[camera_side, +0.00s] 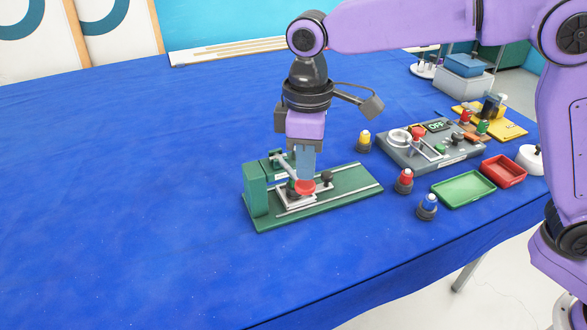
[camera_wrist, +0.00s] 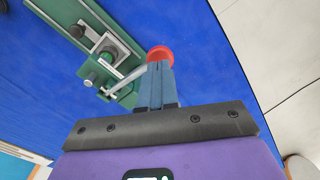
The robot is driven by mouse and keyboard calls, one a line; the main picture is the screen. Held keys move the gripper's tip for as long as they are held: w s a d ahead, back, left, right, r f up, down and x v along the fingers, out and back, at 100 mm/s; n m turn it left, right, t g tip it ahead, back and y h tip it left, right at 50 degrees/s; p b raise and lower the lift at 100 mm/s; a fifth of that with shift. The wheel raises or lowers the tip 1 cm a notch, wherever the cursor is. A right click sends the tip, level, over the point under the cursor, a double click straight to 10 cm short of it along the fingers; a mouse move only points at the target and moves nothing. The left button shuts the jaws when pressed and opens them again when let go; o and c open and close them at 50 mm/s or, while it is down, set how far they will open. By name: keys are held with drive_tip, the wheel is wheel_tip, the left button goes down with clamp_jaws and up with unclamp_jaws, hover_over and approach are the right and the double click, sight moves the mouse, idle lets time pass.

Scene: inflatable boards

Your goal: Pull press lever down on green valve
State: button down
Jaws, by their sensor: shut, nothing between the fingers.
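The green press (camera_side: 348,187) stands on the blue table, with a green upright block (camera_side: 256,192) at its left end. Its silver lever (camera_side: 285,166) slopes down to a red knob (camera_side: 305,187) low over the press bed. In the wrist view the lever (camera_wrist: 128,77) runs to the red knob (camera_wrist: 160,53). My gripper (camera_side: 305,176) points down, its blue fingers shut with nothing between them. The fingertips (camera_wrist: 160,66) are right at the knob; whether they touch it is unclear.
Yellow-topped (camera_side: 364,141), red-topped (camera_side: 404,181) and blue-topped (camera_side: 427,207) pieces stand to the right. A grey control panel (camera_side: 465,154), a green tray (camera_side: 463,190) and a red tray (camera_side: 503,170) lie beyond them. The table left of the press is clear.

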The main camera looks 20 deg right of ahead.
sight(307, 184)
drive_tip(key=shift+f, duration=2.3)
idle(0.4)
drive_tip(key=shift+d+f, duration=0.1)
drive_tip(key=shift+f, duration=0.4)
idle(0.3)
drive_tip(key=shift+r, duration=0.1)
drive_tip(key=shift+r, duration=4.55)
drive_tip(key=s+d+f, duration=0.4)
drive_tip(key=s+d, duration=0.8)
drive_tip(key=d, duration=0.2)
drive_tip(key=s+d+f, duration=0.5)
drive_tip(key=s+d, duration=0.7)
drive_tip(key=d, duration=0.2)
drive_tip(key=shift+d+f+n, duration=0.2)
drive_tip(key=shift+d+n, duration=0.05)
drive_tip(key=shift+n, duration=0.05)
